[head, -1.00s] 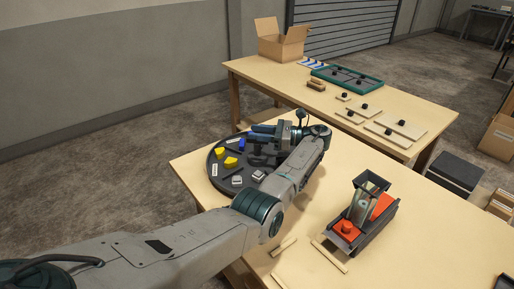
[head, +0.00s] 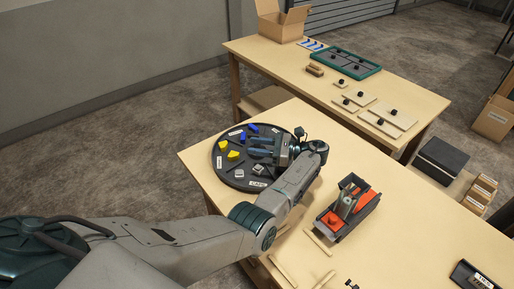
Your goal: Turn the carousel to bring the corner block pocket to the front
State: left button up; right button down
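The carousel (head: 219,174) is a round dark tray on the near table's far left end. On it are yellow blocks (head: 233,155), blue pieces (head: 252,128), grey-white blocks (head: 258,169) and white labels. The label on its near rim (head: 258,184) seems to read CAPS. My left gripper (head: 252,146) is over the carousel's middle and right part, its two fingers pointing left with a gap between them. I cannot tell whether they touch it. The gripper and arm hide the carousel's right side. I cannot make out the corner block pocket. My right gripper is out of view.
A dark fixture with orange parts (head: 359,212) stands right of my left arm, with wooden strips (head: 319,243) near it. The far table (head: 300,73) holds a cardboard box (head: 281,20), a green-framed tray (head: 345,63) and knobbed boards. Bare tabletop lies right of the fixture.

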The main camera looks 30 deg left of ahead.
pick_arm(q)
jog(key=shift+s+d+r+p, duration=0.1)
jog(key=shift+s+d+p, duration=0.35)
jog(key=shift+s+p, duration=0.35)
jog(key=shift+s+d+r+p, duration=0.1)
jog(key=shift+s+d+p, duration=0.4)
jog(key=shift+s, duration=0.45)
jog(key=shift+s+d+r+p, duration=0.1)
jog(key=shift+s+d+p, duration=0.25)
jog(key=shift+s+p, duration=0.5)
